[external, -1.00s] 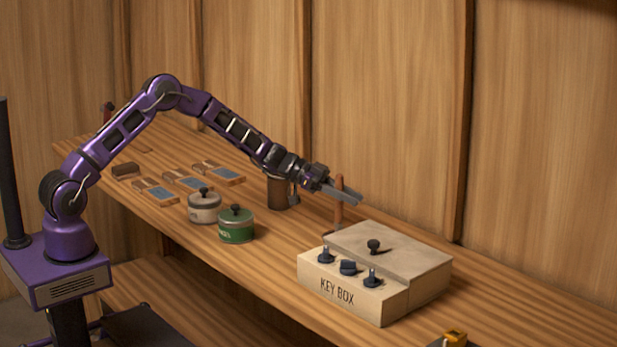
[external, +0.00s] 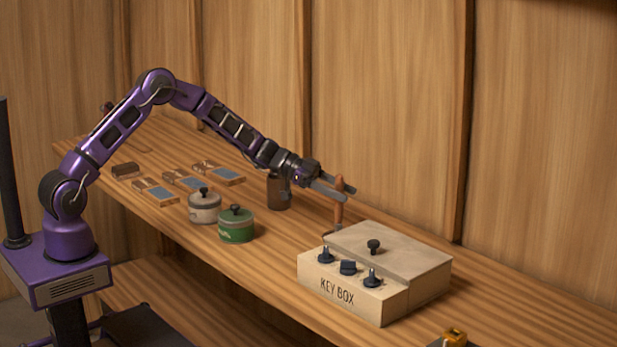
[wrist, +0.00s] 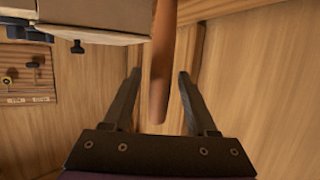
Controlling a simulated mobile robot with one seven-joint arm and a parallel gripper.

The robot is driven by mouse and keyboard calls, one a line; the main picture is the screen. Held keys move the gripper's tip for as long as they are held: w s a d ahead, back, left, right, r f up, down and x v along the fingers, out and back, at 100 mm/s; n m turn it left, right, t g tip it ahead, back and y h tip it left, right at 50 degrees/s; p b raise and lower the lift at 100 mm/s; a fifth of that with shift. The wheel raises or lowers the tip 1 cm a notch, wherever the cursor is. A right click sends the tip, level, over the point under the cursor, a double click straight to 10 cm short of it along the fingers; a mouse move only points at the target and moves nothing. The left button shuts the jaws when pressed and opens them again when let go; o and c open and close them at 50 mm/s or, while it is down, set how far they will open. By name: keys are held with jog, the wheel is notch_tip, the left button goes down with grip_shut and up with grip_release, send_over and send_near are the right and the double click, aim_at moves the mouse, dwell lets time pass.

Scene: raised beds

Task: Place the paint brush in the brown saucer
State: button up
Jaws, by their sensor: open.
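An upright orange-brown handle (external: 339,214), which looks like the paint brush's, stands just behind the key box. Its lower end is hidden, so I cannot see bristles or what it stands in. My gripper (external: 346,193) is open at the handle's upper part. In the wrist view the handle (wrist: 159,100) passes between the two spread fingers of my gripper (wrist: 159,73), with a gap visible on both sides near its end. I cannot make out a brown saucer in either view.
The pale key box (external: 412,263) with dark knobs stands close in front of the handle. A green tin (external: 236,228), a pale lidded pot (external: 204,210) and a dark brown container (external: 278,193) stand to the left. The bench's right end holds a yellow item (external: 454,338).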

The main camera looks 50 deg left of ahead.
jog(key=v, duration=0.9)
jog(key=shift+a+r, duration=0.15)
jog(key=shift+a, duration=0.05)
